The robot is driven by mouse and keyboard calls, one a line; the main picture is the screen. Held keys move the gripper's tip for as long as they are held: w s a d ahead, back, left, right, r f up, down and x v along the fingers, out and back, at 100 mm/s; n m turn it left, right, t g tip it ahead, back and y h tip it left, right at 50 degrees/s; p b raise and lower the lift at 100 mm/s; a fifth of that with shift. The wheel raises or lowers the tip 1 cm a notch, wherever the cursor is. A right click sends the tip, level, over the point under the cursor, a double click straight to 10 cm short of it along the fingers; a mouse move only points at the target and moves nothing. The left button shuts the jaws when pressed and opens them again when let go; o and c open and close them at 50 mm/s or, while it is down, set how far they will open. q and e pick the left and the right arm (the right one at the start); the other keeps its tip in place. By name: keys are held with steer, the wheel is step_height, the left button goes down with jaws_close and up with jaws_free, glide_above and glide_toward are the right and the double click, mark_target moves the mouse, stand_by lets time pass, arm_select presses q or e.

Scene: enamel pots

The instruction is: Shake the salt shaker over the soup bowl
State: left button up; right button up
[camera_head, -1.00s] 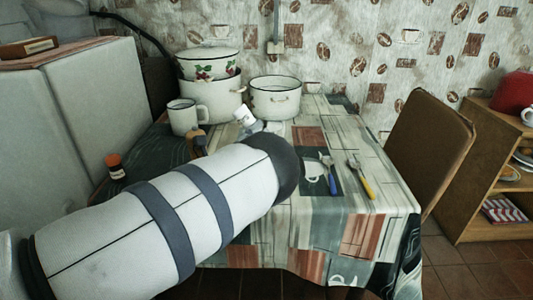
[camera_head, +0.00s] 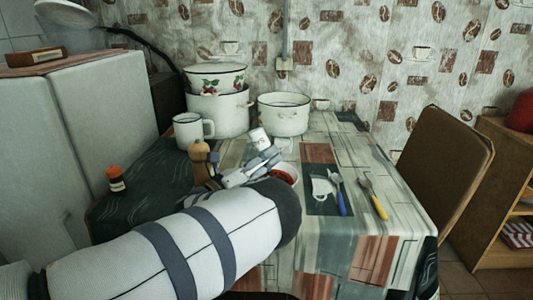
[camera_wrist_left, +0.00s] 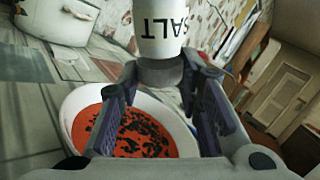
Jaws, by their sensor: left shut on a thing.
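The salt shaker (camera_wrist_left: 160,32) is white with "SALT" lettering, upside down in the left wrist view, with a grey cap. My left gripper (camera_wrist_left: 162,75) is shut on it; both fingers flank the cap end. In the head view the shaker (camera_head: 259,138) is tilted above the table, held by the left gripper (camera_head: 262,160). The soup bowl (camera_wrist_left: 180,128) is white with red soup and dark bits in it. It lies below the gripper in the wrist view. In the head view the bowl (camera_head: 291,170) is partly hidden by my left arm. My right gripper is not in view.
On the patterned table (camera_head: 330,250) are white pots (camera_head: 284,115), a mug (camera_head: 188,131), a wooden mill (camera_head: 200,160) and an orange-capped jar (camera_head: 115,180). A chair (camera_head: 445,160) stands at the right.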

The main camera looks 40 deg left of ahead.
mark_target(264, 145)
arm_select(q)
steer(key=shift+f, duration=0.35)
steer(key=shift+r, duration=0.1)
step_height(264, 145, up, 4)
steer(key=shift+r, duration=0.1)
step_height(264, 145, down, 5)
steer(key=shift+s+r, duration=0.1)
steer(key=shift+r, duration=0.25)
